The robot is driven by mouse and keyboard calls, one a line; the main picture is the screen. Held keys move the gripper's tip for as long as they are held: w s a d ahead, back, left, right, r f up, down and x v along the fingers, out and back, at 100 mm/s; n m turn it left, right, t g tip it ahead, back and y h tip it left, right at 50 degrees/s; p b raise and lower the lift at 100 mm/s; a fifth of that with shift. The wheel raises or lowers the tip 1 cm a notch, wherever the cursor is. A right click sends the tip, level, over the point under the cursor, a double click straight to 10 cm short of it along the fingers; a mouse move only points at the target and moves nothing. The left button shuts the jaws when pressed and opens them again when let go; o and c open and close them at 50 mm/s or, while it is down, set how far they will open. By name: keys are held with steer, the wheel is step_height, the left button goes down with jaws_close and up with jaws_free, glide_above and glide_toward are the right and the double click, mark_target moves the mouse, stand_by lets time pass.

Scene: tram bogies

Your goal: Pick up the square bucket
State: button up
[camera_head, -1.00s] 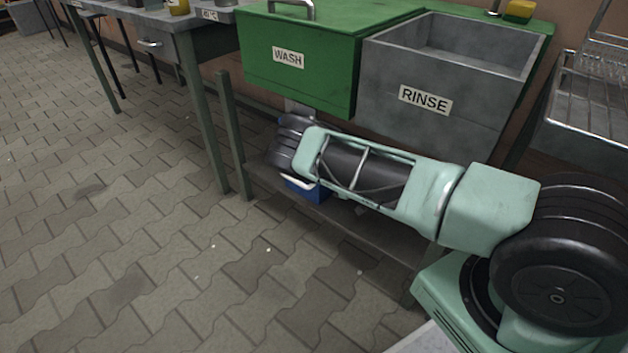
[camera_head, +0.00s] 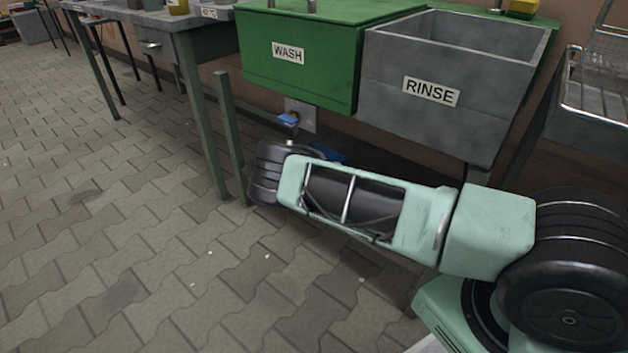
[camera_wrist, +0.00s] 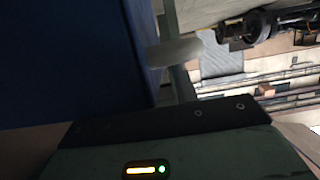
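The square bucket is blue. In the head view only a small blue part of it (camera_head: 328,153) shows, just above my forearm under the sinks; my arm hides the rest. In the wrist view its blue wall (camera_wrist: 70,60) fills the left side, very close to the camera. A pale rounded piece (camera_wrist: 175,52) sticks out beside that wall; it may be the bucket's handle. My gripper is hidden behind my arm in the head view. The wrist view shows its dark and green housing along the bottom, but I cannot make out the fingertips or whether they touch the bucket.
The green WASH sink (camera_head: 300,75) and grey RINSE sink (camera_head: 440,120) hang over my arm. Table legs (camera_head: 205,120) stand close to its left. A wire rack (camera_head: 595,85) is at the right. The paved floor (camera_head: 110,230) at the left is clear.

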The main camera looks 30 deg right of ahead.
jaws_close()
stand_by(1.3)
